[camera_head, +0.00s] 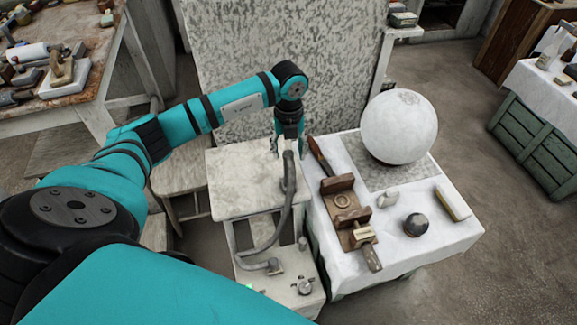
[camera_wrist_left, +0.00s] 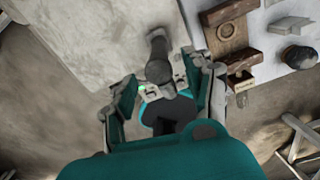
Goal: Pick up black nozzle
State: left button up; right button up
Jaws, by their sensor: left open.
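The black nozzle, dark grey here, shows in the head view (camera_head: 289,172) at the right side of a pale stool top, with a grey hose (camera_head: 272,237) running down from it. In the left wrist view the dark nozzle (camera_wrist_left: 158,66) lies between the spread fingers. My left gripper (camera_head: 284,148) points down just above the upper end of the nozzle; in the wrist view the gripper (camera_wrist_left: 164,92) is open, with a finger on each side. I cannot tell whether a finger touches the nozzle. My right gripper is not in view.
The pale stool (camera_head: 238,165) stands under the gripper, with a pale hose unit (camera_head: 285,290) below. To the right, a white-covered table (camera_head: 400,250) bears a large white sphere (camera_head: 399,127), a wooden vise-like tool (camera_head: 345,205) and a dark ball (camera_head: 416,224). A speckled panel (camera_head: 290,40) stands behind.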

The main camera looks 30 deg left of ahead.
aim_at(288, 162)
pick_arm(q)
jog(key=shift+a+f+p, duration=0.1)
jog(key=shift+f+p, duration=0.4)
jog(key=shift+f, duration=2.4)
jog(key=shift+w, duration=0.1)
grip_shut()
